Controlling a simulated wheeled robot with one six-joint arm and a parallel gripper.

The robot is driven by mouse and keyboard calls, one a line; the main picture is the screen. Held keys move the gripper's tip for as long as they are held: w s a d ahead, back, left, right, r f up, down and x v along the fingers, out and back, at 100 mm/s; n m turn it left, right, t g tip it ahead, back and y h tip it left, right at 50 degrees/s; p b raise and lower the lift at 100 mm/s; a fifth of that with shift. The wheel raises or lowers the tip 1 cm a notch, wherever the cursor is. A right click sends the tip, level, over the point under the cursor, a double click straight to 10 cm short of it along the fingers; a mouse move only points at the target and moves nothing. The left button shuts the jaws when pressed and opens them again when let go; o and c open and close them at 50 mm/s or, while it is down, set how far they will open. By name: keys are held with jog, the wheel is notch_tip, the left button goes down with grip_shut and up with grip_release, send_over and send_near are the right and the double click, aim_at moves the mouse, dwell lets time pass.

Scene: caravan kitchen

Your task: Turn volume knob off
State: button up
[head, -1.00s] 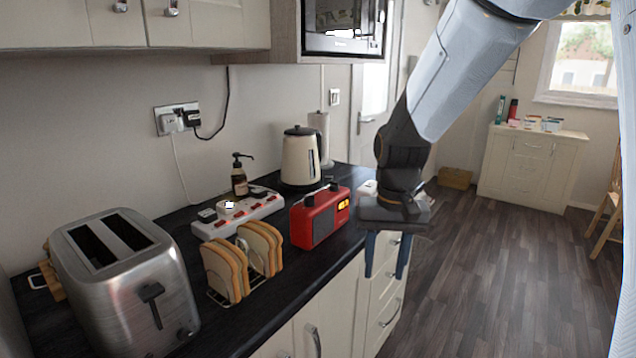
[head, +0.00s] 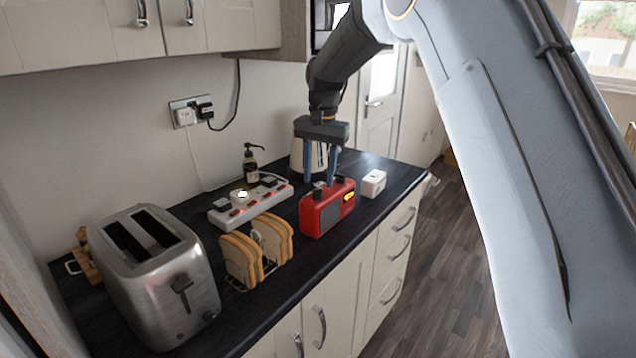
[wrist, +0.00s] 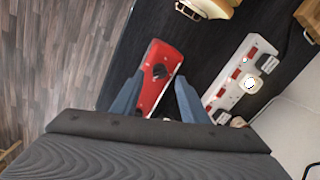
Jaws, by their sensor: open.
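The red radio (head: 327,209) stands on the dark worktop, with a speaker grille on its front and a lit yellow display at its right end. A dark knob (head: 319,187) sits on its top; in the wrist view the dark round knob (wrist: 159,71) shows on the radio's red top (wrist: 154,92). My gripper (head: 320,184) points down over the radio, its two blue fingers apart and nothing between them. In the wrist view the fingers (wrist: 155,98) lie on either side of the radio's top. I cannot tell whether a finger touches the radio.
A white power strip (head: 250,206) lies behind the radio, and a small white box (head: 373,183) to its right. A toast rack with bread (head: 258,249) and a steel toaster (head: 153,273) stand to the left. A kettle (head: 298,152) stands behind my gripper.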

aim_at(317, 193)
jog(key=shift+a+f+p, duration=0.1)
jog(key=shift+f+p, duration=0.4)
jog(key=shift+f, duration=1.35)
grip_shut()
